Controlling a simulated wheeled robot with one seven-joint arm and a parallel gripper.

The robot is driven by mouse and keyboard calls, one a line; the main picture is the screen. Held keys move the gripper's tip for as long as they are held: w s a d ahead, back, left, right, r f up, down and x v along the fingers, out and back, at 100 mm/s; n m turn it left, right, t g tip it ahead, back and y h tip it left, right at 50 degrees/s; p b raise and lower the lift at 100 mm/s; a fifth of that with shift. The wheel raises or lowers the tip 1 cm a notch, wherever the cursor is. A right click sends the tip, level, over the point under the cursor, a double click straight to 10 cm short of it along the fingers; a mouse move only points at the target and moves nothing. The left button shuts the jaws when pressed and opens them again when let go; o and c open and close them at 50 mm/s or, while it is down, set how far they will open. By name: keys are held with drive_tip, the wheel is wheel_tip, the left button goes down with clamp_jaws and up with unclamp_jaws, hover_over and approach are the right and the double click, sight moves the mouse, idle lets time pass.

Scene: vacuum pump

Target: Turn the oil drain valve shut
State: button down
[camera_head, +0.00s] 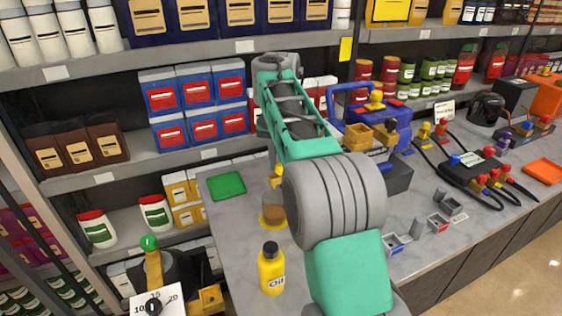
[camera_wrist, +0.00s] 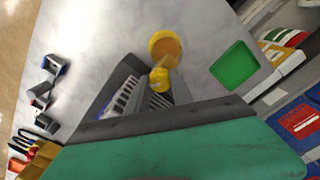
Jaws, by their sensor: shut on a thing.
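The blue vacuum pump (camera_head: 385,115) stands on the grey bench behind my arm, which hides part of it. The yellow oil drain valve (camera_wrist: 160,80) shows at the fingertips in the wrist view; a small yellow part of it (camera_head: 277,178) shows beside my arm in the head view. My gripper (camera_wrist: 146,93) is shut on this valve. My arm hides the gripper in the head view, and the valve's exact angle cannot be told. A yellow-rimmed cup with brown contents (camera_wrist: 165,47) stands close to the valve; it also shows in the head view (camera_head: 272,214).
A yellow oil bottle (camera_head: 271,270) stands near the front edge of the bench. A green tray (camera_head: 227,185) lies to the left. Small grey holders (camera_head: 438,222) and a black gauge manifold with hoses (camera_head: 475,170) lie to the right. Stocked shelves stand behind.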

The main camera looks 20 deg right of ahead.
drive_tip(key=m, duration=0.5)
drive_tip(key=shift+m, duration=0.3)
drive_tip(key=m, duration=0.4)
drive_tip(key=shift+m, duration=0.4)
drive_tip(key=c, duration=1.1)
unclamp_jaws()
drive_tip(key=shift+r+p, duration=0.1)
drive_tip(key=shift+p, duration=0.25)
wheel_tip(320, 180, up, 8)
drive_tip(key=p, duration=0.7)
drive_tip(key=shift+f, duration=0.2)
